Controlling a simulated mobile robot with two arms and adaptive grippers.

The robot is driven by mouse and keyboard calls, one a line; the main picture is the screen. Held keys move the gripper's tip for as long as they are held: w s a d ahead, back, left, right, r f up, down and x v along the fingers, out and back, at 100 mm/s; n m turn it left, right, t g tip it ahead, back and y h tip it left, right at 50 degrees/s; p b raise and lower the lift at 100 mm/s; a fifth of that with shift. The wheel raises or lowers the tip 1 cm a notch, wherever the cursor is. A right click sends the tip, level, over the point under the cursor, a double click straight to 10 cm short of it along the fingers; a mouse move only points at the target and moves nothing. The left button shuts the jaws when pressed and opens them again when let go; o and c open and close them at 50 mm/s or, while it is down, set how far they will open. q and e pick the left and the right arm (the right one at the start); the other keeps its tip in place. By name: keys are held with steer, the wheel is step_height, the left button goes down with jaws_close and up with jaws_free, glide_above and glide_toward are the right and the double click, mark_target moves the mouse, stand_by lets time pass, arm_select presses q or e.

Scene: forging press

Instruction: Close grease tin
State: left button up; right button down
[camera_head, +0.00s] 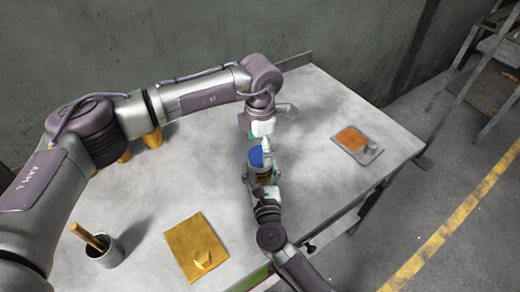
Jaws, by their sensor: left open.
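The grease tin (262,171) shows as a small pale can with a dark and yellow label and blue at its top. It is near the middle of the table. My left gripper (264,138) is open just above and behind the tin, with its white fingertips close to the blue part. Whether it touches the tin is too small to tell. My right gripper (262,187) comes from below, its fingers at the sides of the tin. The tin partly hides them, so its grip is unclear. The lid's exact position is also unclear.
The grey table (330,200) has a gold plate with a knob (190,240) at the front and a grey cup (105,252) holding a wooden handle at the front left. A tray with an orange patch (352,138) lies at the right. A ladder-like frame (470,60) stands beyond.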

arm_select(q)
step_height(320, 180, up, 10)
steer(key=shift+r, duration=0.15)
arm_select(e)
steer(key=shift+c, duration=0.2)
jaws_free()
steer(key=s, duration=0.4)
steer(key=s+d, duration=0.1)
steer(key=s, duration=0.7)
steer(key=shift+d, duration=0.3)
